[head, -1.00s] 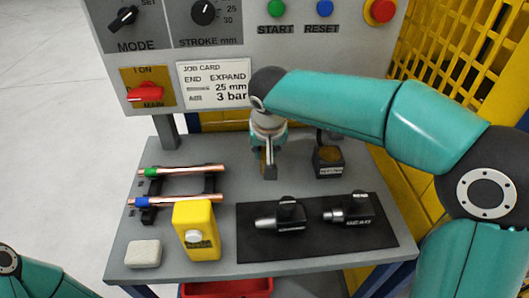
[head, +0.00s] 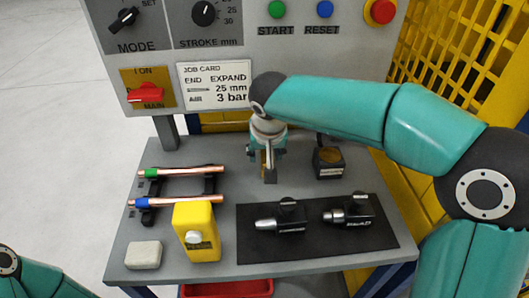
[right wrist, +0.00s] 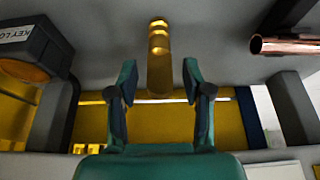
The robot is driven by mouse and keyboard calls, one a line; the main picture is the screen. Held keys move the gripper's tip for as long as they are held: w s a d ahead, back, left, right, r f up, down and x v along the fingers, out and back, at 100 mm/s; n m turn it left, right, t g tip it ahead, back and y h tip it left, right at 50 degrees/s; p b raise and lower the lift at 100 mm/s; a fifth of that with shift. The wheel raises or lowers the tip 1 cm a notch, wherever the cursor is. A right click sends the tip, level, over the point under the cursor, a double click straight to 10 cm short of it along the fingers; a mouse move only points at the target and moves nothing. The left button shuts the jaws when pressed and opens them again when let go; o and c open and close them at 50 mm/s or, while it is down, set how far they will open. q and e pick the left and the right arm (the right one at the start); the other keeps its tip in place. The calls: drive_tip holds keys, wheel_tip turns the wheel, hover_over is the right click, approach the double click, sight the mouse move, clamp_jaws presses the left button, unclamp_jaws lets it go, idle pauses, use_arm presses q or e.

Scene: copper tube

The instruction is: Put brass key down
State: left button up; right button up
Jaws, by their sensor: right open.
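The brass key (right wrist: 160,58), a ribbed brass-coloured cylinder, shows in the right wrist view against the grey bench top (head: 225,255). My right gripper (right wrist: 160,88) is open, with one finger on each side of the key and a visible gap on both sides. In the head view the right gripper (head: 268,172) points down at the back middle of the bench, left of a black block with a brass-coloured top (head: 329,162). The key is mostly hidden behind the gripper there. My left gripper is out of view.
Two copper tubes (head: 190,200) lie on a black rack at the left. Two black tools (head: 290,215) (head: 348,211) lie on a dark mat (head: 318,247). The control panel (head: 230,50) rises behind.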

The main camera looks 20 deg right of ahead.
drive_tip(key=v, duration=1.2)
drive_tip(key=shift+s+f, duration=0.1)
drive_tip(key=shift+s, duration=0.05)
